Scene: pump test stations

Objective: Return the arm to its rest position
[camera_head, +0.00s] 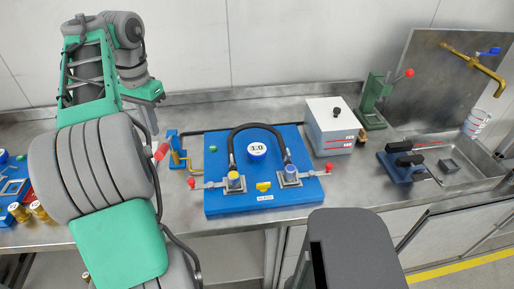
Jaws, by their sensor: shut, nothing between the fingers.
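My arm, grey and green, rises at the left of the head view and bends over the steel counter (245,106). My gripper (150,128) hangs from its end, pointing down, left of the blue pump station. The fingers are shut and hold nothing. Part of the gripper and the counter below is hidden by my arm links.
A blue pump station (225,205) with a black hose, gauge and red-knobbed clamps stands mid-counter. Right of it are a white-grey box (333,128), a green press (372,100), a dark blue clamp (402,165) and a sink with a brass tap (475,62). Brass parts (20,212) stand left.

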